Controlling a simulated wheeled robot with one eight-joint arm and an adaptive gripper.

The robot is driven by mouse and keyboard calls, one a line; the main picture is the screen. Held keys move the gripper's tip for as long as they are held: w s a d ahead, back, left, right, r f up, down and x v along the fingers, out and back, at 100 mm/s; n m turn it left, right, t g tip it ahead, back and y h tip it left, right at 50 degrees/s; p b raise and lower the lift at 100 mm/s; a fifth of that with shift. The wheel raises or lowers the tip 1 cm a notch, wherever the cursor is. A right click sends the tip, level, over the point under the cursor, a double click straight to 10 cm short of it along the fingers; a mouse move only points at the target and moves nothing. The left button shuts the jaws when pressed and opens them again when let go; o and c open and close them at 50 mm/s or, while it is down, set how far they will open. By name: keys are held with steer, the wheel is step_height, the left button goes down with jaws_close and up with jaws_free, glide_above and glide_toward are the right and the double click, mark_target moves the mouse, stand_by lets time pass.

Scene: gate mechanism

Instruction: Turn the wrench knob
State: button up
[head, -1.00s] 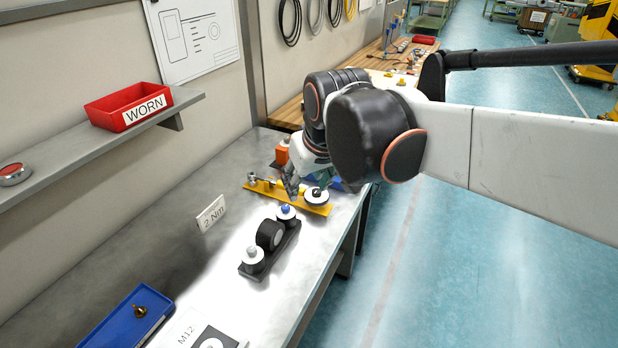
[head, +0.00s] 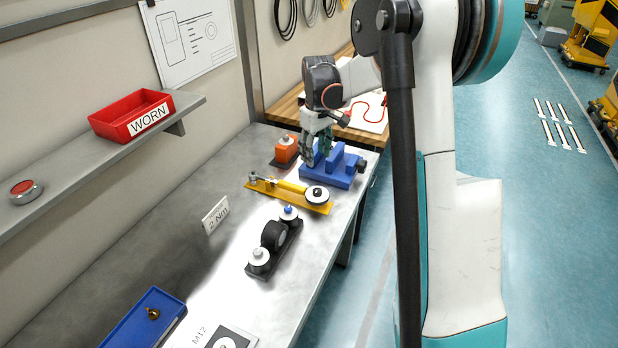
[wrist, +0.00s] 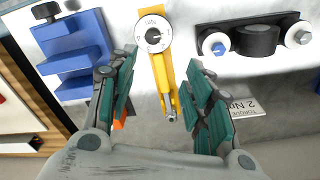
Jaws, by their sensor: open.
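The yellow wrench (head: 290,190) lies flat on the steel bench. Its round white knob with a black centre (head: 317,194) is at the right end. In the wrist view, the knob (wrist: 153,34) has scale marks and a dark pointer, and the yellow wrench (wrist: 161,75) runs down between my fingers. My gripper (head: 317,148) is open and empty, above the bench and beyond the wrench, beside the blue fixture (head: 340,172). In the wrist view, the knob is ahead of my open fingertips (wrist: 164,60), clear of both.
An orange block (head: 286,149) stands behind the wrench. A black holder with white-capped posts (head: 272,240) is in front of it. A "2 Nm" sign (head: 215,215) stands to the left. A blue tray (head: 135,322) is at the near end; a red WORN bin (head: 131,114) is on the shelf.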

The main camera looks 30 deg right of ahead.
mark_target(317, 190)
steer(key=shift+g, duration=0.3)
steer(key=f, duration=0.5)
steer(key=w+d+f+b, duration=0.1)
steer(key=f, duration=0.4)
steer(key=f+b, duration=0.1)
steer(key=f, duration=0.5)
steer(key=shift+w+d+f, duration=0.1)
steer(key=shift+w+d, duration=0.15)
steer(key=shift+d, duration=0.05)
steer(key=c, duration=1.1)
